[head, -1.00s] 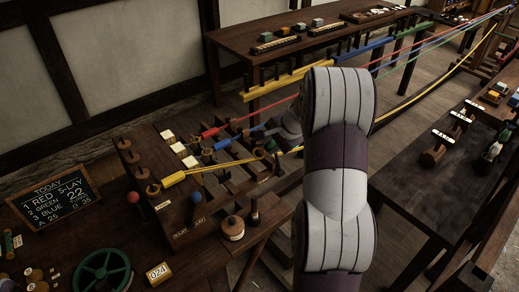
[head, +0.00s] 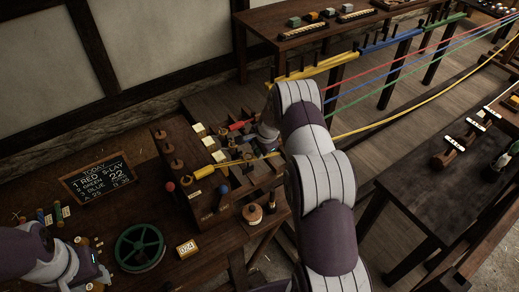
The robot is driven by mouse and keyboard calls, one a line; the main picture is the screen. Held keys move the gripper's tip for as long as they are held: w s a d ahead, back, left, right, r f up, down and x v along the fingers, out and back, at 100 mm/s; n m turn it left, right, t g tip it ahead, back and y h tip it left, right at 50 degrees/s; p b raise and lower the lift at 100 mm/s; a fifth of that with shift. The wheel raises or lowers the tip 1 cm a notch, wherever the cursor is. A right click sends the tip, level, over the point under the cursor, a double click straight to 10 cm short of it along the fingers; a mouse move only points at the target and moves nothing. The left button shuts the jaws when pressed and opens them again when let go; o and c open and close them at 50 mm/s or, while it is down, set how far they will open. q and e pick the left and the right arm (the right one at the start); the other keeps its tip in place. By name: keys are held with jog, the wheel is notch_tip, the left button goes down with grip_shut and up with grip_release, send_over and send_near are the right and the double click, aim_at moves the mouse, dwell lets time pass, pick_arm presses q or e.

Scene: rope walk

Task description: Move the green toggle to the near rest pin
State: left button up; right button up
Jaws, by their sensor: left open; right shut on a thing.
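My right arm reaches in from the lower right, and its gripper (head: 268,133) is at the far side of the dark wooden block, beside the coloured toggles. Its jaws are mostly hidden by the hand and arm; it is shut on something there. The green rope (head: 372,84) runs behind this arm. No green toggle shows elsewhere. A red toggle (head: 237,126) and a yellow toggle (head: 204,171) lie at the block. I cannot tell which peg is the near rest pin. My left gripper (head: 101,275) is open and empty at the lower left, low over the bench.
The dark block (head: 196,189) carries several wooden knobs and white tags. A green wheel (head: 140,247), a numbered block (head: 186,249), a spool (head: 252,214) and a chalkboard (head: 98,178) stand on the near bench. Yellow, blue and green rails with pegs run behind. A dark table stands right.

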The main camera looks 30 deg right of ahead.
jog(key=shift+f+b, duration=1.55)
jog(key=shift+f, duration=0.45)
jog(key=shift+f+b, duration=0.25)
jog(key=shift+b, duration=0.05)
jog(key=o, duration=1)
jog(key=shift+o, duration=0.2)
notch_tip(320, 180, up, 8)
jog(key=p, duration=0.6)
